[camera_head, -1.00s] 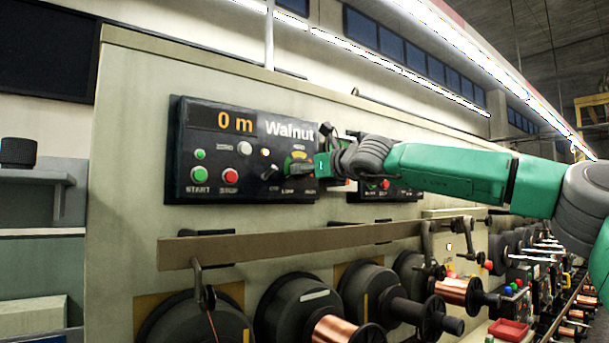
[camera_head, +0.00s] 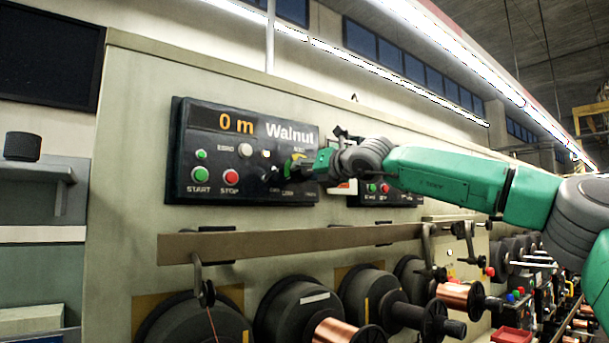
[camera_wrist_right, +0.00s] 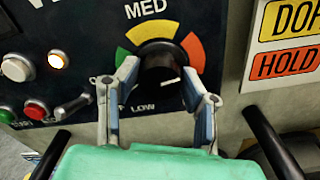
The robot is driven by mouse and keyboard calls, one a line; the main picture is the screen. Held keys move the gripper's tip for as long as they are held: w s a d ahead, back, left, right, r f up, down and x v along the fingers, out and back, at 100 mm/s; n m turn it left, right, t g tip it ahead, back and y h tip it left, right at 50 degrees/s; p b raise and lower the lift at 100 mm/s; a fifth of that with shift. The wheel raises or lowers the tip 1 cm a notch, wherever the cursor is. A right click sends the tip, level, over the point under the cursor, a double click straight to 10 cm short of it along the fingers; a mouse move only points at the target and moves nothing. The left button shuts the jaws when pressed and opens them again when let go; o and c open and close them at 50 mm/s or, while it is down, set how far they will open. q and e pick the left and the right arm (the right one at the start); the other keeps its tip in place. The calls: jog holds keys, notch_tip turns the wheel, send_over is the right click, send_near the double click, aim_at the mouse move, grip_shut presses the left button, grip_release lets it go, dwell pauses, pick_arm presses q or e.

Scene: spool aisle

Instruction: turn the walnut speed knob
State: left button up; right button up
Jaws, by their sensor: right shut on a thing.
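The black Walnut control panel (camera_head: 215,135) is on the upright machine face and reads "0 m". Its speed knob (camera_wrist_right: 160,62) is black and round, in front of a green, yellow and orange dial marked LOW and MED. My right gripper (camera_wrist_right: 160,88) has one finger on each side of the knob and is shut on it. In the head view my right gripper (camera_head: 303,168) hides most of the knob, and part of the dial (camera_head: 294,163) shows beside it. My left gripper is not in view.
A toggle lever (camera_wrist_right: 73,106) sits close to the left finger. Green START (camera_head: 199,174) and red STOP (camera_head: 231,176) buttons are to the left. A second panel (camera_head: 395,193) is to the right. A rail (camera_head: 300,239) and several wire spools are below.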

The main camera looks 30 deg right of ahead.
jog(key=shift+w+d+f, duration=0.1)
jog(key=shift+f, duration=0.15)
jog(key=o, duration=1.1)
jog(key=shift+o, duration=0.2)
jog(key=shift+d, duration=0.15)
jog(key=shift+s+r, duration=0.15)
jog(key=shift+s, duration=0.3)
jog(key=s+d, duration=0.1)
jog(key=s, duration=0.9)
jog(key=shift+s+d+f, duration=0.15)
jog(key=shift+s+f, duration=0.05)
jog(key=shift+s, duration=0.2)
jog(key=shift+a, duration=0.2)
